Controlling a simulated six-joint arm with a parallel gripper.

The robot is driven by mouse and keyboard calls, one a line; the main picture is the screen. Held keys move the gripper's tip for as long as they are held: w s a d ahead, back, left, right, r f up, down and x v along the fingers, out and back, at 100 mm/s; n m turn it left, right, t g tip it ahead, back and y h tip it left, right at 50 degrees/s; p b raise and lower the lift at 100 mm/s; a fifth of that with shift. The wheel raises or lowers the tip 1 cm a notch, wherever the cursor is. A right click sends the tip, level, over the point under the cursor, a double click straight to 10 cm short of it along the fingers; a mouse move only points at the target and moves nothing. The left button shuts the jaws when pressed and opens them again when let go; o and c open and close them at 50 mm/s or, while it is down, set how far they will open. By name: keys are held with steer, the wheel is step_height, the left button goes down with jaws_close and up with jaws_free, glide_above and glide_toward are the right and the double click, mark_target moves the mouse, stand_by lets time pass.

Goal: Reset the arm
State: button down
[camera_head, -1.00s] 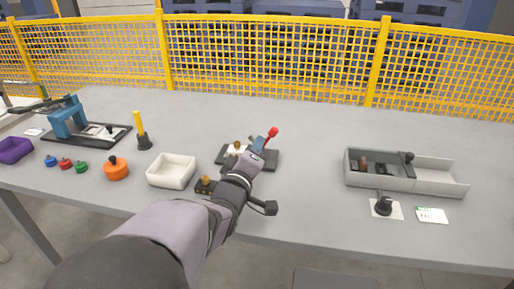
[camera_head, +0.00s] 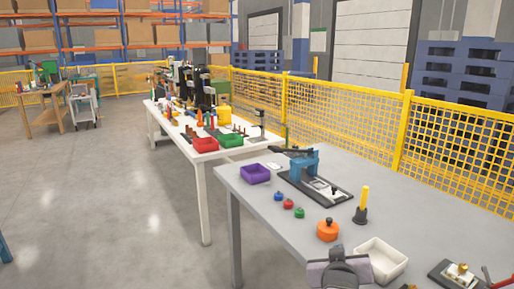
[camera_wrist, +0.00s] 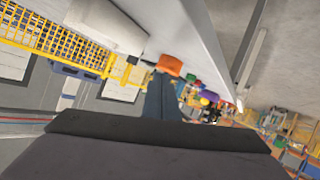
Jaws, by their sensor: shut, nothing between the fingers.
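My gripper (camera_wrist: 161,97) shows in the wrist view as two dark fingers close together at the middle, shut with nothing held. That view is tilted and looks upside down. In it, an orange knobbed part (camera_wrist: 170,65) lies past the fingertips. I cannot judge the distance to it. In the head view, a grey piece of my arm rises at the bottom edge, beside the white bin (camera_head: 381,261) and in front of the orange part (camera_head: 328,230). My fingertips cannot be made out there.
On the grey table stand a purple bin (camera_head: 256,173), a blue press (camera_head: 304,164), a yellow-handled tool (camera_head: 364,200), small blue, red (camera_head: 288,204) and green knobs, and a fixture (camera_head: 458,273). A white table (camera_head: 203,180) and yellow fence (camera_head: 340,120) lie beyond. Floor at left is open.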

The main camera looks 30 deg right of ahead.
steer(key=w+a+f+n+g+y+b, duration=0.15)
steer(key=a+f+y, duration=0.25)
steer(key=a+f, duration=0.4)
steer(key=w+a+f+n+g+y, duration=0.1)
steer(key=w+a+f+n+y, duration=0.15)
steer(key=a+f, duration=0.6)
steer(key=s+a+f+n+g+y, duration=0.1)
steer(key=s+a+f+g+y, duration=0.15)
steer(key=s+a, duration=0.45)
steer(key=s+a+f+n+g+y, duration=0.15)
steer(key=s+a+g, duration=0.3)
steer(key=a, duration=0.55)
step_height(320, 180, up, 26)
steer(key=p, duration=2.5)
steer(key=shift+d, duration=0.4)
